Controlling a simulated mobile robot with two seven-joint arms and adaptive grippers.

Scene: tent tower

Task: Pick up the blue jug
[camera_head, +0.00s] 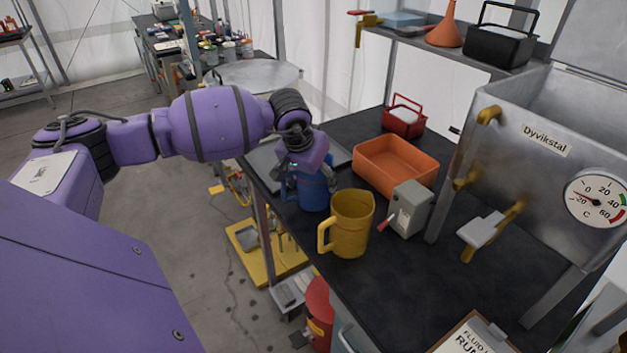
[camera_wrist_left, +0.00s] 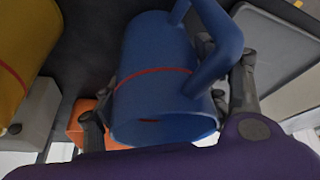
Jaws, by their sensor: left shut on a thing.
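The blue jug (camera_head: 314,197) stands on the dark bench near its left edge, just behind the yellow jug in the head view. It fills the middle of the left wrist view (camera_wrist_left: 155,75), with its red line, open mouth and handle showing. My left gripper (camera_head: 308,178) comes down on it from above. Its two fingers (camera_wrist_left: 165,105) lie on either side of the jug, shut on it. The gripper hides the jug's upper part in the head view. I cannot tell whether the jug's base touches the bench. My right gripper is not in view.
A yellow jug (camera_head: 351,225) stands close in front of the blue jug. An orange tray (camera_head: 397,172), a grey switch box (camera_head: 410,208) and a red basket (camera_head: 404,121) are to the right. A flat grey tray (camera_head: 266,164) lies behind. A steel tank (camera_head: 510,150) stands at the right.

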